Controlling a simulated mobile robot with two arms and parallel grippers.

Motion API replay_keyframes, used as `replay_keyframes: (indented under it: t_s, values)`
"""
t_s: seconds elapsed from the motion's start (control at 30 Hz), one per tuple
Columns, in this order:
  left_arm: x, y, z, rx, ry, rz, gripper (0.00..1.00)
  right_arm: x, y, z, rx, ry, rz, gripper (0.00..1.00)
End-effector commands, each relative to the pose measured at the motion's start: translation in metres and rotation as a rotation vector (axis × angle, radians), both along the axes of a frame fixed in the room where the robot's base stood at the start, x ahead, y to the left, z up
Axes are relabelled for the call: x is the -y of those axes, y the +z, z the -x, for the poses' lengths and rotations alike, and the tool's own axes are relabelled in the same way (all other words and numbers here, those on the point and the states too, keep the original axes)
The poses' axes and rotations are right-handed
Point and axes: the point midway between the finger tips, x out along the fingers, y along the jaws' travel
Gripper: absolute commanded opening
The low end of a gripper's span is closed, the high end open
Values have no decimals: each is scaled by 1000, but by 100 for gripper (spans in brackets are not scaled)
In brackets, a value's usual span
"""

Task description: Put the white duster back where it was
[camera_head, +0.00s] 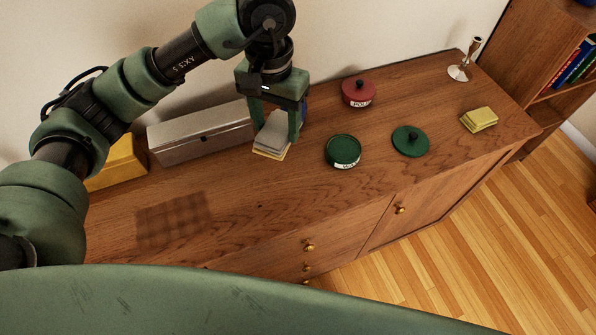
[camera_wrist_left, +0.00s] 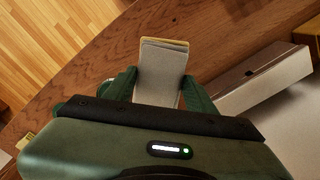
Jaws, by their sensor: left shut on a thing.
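The white duster (camera_head: 273,132) is a folded greyish-white cloth over the sideboard top, in front of the right end of a grey box. A thin yellowish layer (camera_head: 267,153) shows along its lower edge; I cannot tell whether it is part of the duster or a separate cloth. My left gripper (camera_head: 275,122) points down and is shut on the white duster. In the left wrist view the duster (camera_wrist_left: 160,75) sits between the two green fingers. I cannot tell whether it touches the wood. My right gripper is not in view.
The grey box (camera_head: 200,135) and a yellow box (camera_head: 120,165) stand along the wall. Right of the gripper are a red pot (camera_head: 358,93), an open green tin (camera_head: 343,151), a green lid (camera_head: 410,140), a yellow cloth (camera_head: 479,119) and a candlestick (camera_head: 461,70). A dark checked patch (camera_head: 172,220) marks the bare left front.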

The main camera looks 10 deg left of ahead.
Motion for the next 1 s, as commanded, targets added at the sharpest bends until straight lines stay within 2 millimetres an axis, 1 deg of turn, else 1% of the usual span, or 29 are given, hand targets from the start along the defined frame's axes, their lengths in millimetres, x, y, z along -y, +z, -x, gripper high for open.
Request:
replay_keyframes:
  t_s: [0.03, 0.1, 0.23, 0.4, 0.5, 0.6, 0.73, 0.9, 1.0]
  values:
    - [0, -12, 3, -10, -2, 0, 18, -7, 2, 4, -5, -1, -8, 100]
    - [0, -28, 3, -12, 1, 0, 18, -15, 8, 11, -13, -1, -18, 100]
    - [0, -64, 3, -11, 3, 0, 18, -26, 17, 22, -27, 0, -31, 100]
    - [1, -107, 3, -9, 2, 0, 18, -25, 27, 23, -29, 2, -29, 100]
    - [0, -126, 2, -6, 2, 0, 18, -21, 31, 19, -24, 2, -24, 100]
    - [0, -138, 1, -3, 3, 1, 18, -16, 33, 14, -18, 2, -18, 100]
    - [0, -148, 1, -4, 3, 0, 18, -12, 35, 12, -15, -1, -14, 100]
    - [0, -174, 2, -5, 5, 0, 18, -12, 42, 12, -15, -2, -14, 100]
    - [0, -183, 1, -2, 3, 1, 18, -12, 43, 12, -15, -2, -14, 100]
